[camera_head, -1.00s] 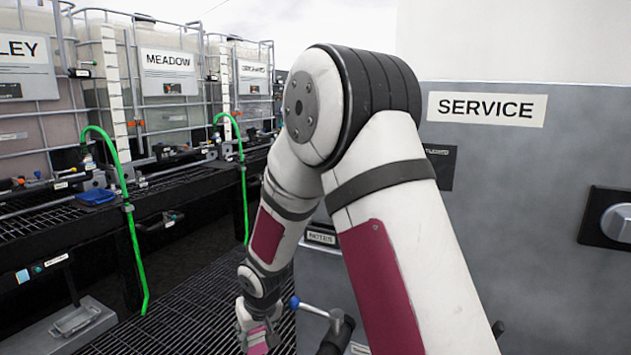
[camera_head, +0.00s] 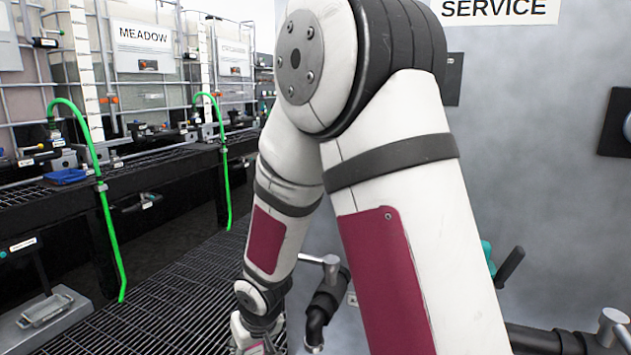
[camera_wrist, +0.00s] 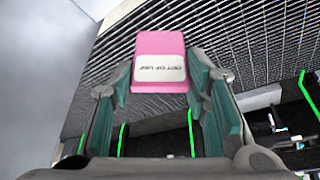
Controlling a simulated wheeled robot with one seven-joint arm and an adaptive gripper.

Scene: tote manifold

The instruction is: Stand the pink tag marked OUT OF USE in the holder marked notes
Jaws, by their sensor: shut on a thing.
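The pink tag (camera_wrist: 160,44) carries a white label reading OUT OF USE, upside down in the wrist view. My gripper (camera_wrist: 160,76) is shut on it, with green-lined fingers at both sides of the tag. The tag is held in the air above dark grating. In the head view my gripper (camera_head: 255,346) is at the bottom edge, mostly cut off. The holder marked notes is not visible now; my arm covers that part of the grey SERVICE panel (camera_head: 560,200).
A bench (camera_head: 150,165) with valves, green hoses (camera_head: 106,220) and a MEADOW tank (camera_head: 143,65) runs along the left. Pipes with a T-handle (camera_head: 322,275) stand close beside my forearm. More pipework (camera_head: 560,338) is at lower right. Floor grating (camera_head: 180,310) is open at lower left.

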